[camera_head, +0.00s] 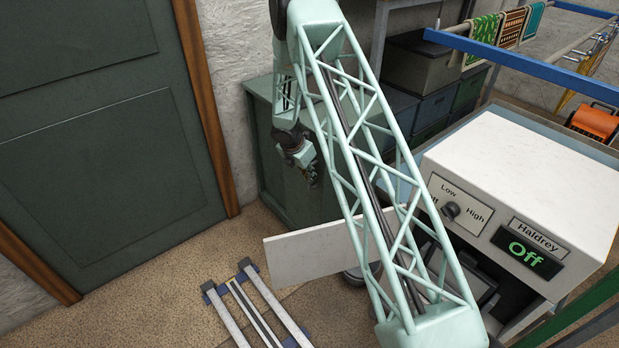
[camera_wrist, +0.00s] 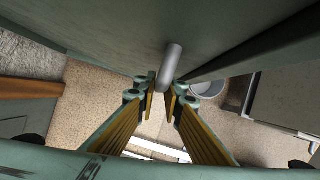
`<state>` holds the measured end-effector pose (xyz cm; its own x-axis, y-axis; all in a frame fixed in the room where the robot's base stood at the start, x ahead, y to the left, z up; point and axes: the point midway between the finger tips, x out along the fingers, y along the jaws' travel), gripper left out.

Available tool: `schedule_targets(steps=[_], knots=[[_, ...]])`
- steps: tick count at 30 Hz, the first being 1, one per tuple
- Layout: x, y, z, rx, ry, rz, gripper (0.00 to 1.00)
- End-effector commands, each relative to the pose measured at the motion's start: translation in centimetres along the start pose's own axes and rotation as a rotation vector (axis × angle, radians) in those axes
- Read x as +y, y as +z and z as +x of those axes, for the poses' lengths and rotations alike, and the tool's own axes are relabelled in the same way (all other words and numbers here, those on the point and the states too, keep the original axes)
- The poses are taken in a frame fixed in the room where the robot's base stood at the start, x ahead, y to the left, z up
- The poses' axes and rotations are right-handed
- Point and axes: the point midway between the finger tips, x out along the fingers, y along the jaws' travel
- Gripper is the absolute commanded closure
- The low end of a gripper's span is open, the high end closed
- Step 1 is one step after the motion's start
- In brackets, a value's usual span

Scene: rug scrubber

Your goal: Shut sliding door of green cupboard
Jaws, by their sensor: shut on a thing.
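The green cupboard (camera_head: 277,165) stands against the wall behind my arm, right of the big dark green door. My arm hides much of its front. My gripper (camera_head: 313,177) is at the cupboard's front. In the wrist view, my gripper (camera_wrist: 163,92) has its yellow-padded fingers shut on a grey cylindrical handle (camera_wrist: 171,62), with its tips around the lower end. The handle stands out from a green cupboard panel (camera_wrist: 120,30). Another green edge runs off to the upper right. I cannot tell how far the sliding door is open.
A white machine (camera_head: 530,175) labelled Haldrey, with its flap (camera_head: 310,250) open, stands at the right. A low rack (camera_head: 257,305) lies on the floor in front. Boxes (camera_head: 425,75) and a blue-railed rack (camera_head: 520,55) are behind. Speckled floor (camera_head: 170,300) is clear at left.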

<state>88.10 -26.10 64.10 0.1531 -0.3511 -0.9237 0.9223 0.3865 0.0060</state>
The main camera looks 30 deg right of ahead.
Motion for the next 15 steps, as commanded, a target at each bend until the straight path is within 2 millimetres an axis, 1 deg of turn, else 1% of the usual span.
schedule_targets(steps=[1, 8, 9, 13, 15], knots=[[-0.45, -0.19, 0.09, 0.002, -0.008, 0.000, 1.00], [-0.61, -0.26, 0.13, 0.002, -0.011, -0.001, 1.00], [-0.63, -0.26, 0.14, 0.002, -0.011, -0.001, 0.89], [-0.55, -0.22, 0.13, 0.002, -0.010, -0.001, 0.77], [-0.49, -0.19, 0.11, 0.002, -0.009, -0.001, 0.77]])
